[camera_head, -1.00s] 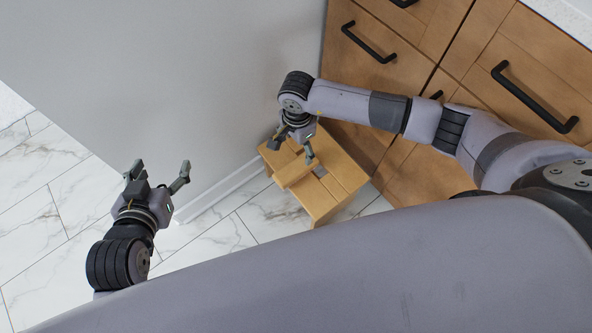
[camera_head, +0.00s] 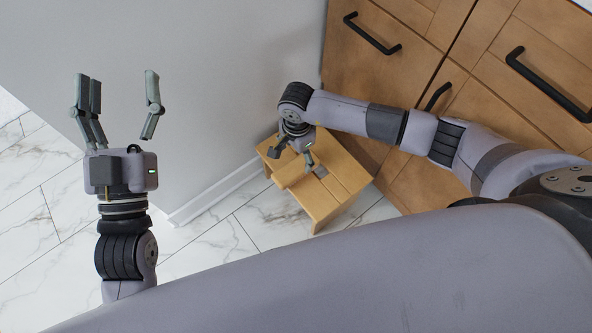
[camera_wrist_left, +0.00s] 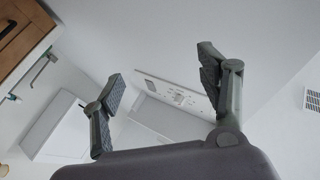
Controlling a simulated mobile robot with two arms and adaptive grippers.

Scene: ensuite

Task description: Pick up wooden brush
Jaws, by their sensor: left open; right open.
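A small wooden stool (camera_head: 345,182) stands on the floor between the wall and the cabinet. A light wooden piece (camera_head: 290,172) lies on its top; it looks like the wooden brush, but its bristles cannot be made out. My right gripper (camera_head: 292,157) is open just over this piece, with a finger near each side; whether it touches cannot be told. My left gripper (camera_head: 117,77) is open and empty, far left of the stool, fingers pointing to the top of the picture. Its open fingers also show in the left wrist view (camera_wrist_left: 165,85), with nothing between them.
A wooden cabinet (camera_head: 420,65) with black handles stands close behind the stool on the right. A grey-white wall (camera_head: 215,80) runs along the stool's left side. Marble-tiled floor (camera_head: 205,240) is clear at lower left.

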